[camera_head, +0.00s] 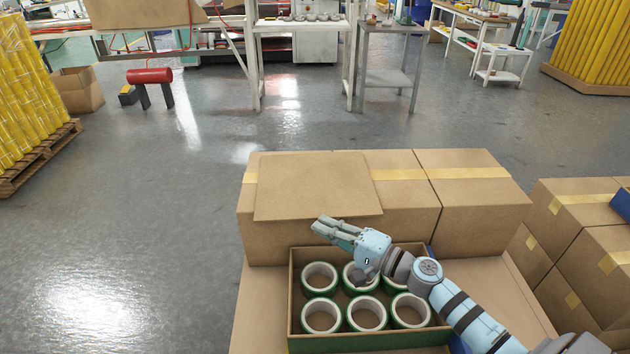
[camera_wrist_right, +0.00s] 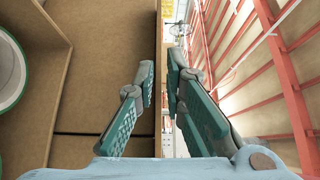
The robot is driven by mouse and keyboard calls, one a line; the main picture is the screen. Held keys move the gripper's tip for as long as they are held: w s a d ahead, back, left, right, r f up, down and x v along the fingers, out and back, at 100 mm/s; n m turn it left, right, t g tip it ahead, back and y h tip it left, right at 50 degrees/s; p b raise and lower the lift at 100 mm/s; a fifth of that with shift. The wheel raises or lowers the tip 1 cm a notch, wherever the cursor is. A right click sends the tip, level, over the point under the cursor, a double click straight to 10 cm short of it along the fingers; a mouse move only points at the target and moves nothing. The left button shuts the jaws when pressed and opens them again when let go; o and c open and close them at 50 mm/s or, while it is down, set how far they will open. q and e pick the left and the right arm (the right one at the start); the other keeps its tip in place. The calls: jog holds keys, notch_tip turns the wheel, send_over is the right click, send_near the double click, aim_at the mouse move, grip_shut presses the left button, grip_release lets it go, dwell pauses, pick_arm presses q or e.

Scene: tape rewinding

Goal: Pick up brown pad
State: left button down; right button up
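The brown pad (camera_head: 315,187) is a flat cardboard sheet lying on top of the closed cartons, with its front edge towards me. My right gripper (camera_head: 322,228) is at this front edge, above the open box of tape rolls. In the right wrist view its two fingers (camera_wrist_right: 160,95) are apart, with a thin brown edge (camera_wrist_right: 158,40), probably the pad's, running between them. I see no clear contact of both fingers with it. My left gripper is not in view.
An open box (camera_head: 297,325) with several white and green tape rolls (camera_head: 320,278) stands below my right arm. Closed cartons (camera_head: 480,210) form a row behind it. More cartons (camera_head: 575,230) are stacked at the right.

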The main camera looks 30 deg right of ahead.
aim_at(309, 219)
jog(key=x, duration=0.3)
jog(key=p+x, duration=0.1)
jog(key=shift+w+d+f, duration=0.1)
jog(key=shift+w+d, duration=0.05)
jog(key=shift+w, duration=0.35)
jog(key=shift+s, duration=0.15)
grip_shut()
